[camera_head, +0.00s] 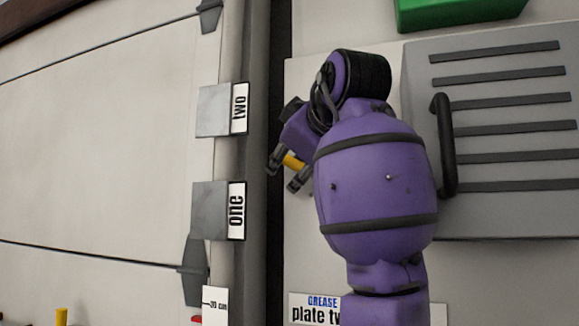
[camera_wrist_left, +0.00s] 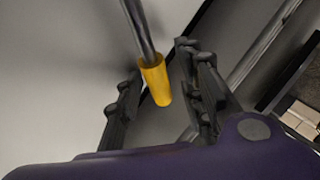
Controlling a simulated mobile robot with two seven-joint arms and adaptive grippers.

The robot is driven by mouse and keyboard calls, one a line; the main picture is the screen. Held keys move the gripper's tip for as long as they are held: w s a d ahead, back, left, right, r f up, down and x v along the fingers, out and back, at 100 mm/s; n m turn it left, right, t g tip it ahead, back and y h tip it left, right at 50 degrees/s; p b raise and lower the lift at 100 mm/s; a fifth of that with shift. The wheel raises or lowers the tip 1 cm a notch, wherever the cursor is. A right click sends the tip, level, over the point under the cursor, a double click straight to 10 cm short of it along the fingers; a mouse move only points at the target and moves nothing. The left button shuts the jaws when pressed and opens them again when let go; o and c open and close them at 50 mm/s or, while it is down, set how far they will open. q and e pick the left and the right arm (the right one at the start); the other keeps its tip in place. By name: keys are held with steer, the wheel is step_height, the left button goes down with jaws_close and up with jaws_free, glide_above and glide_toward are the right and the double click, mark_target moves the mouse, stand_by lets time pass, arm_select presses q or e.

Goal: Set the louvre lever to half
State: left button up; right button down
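A grey metal rod with a yellow end, which looks like the lever, comes in from the top of the left wrist view; its yellow end (camera_wrist_left: 156,82) lies between the fingers of my left gripper (camera_wrist_left: 165,100). The fingers stand apart, with gaps showing beside the yellow end. In the head view, my left gripper (camera_head: 285,173) is open, with the yellow end (camera_head: 293,161) showing between its fingertips. The rod and any lever markings are hidden behind my purple arm there. A grey louvred panel (camera_head: 500,80) with dark slots is at the right. My right gripper is not in view.
Grey blocks labelled "two" (camera_head: 213,110) and "one" (camera_head: 209,210) stick out left of my gripper beside a large pale panel (camera_head: 100,150). A dark handle (camera_head: 445,145) stands at the louvred panel's left edge, close to my arm.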

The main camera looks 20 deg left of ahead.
arm_select(q)
steer(key=shift+s+d, duration=0.15)
steer(key=shift+d, duration=0.05)
jaws_close()
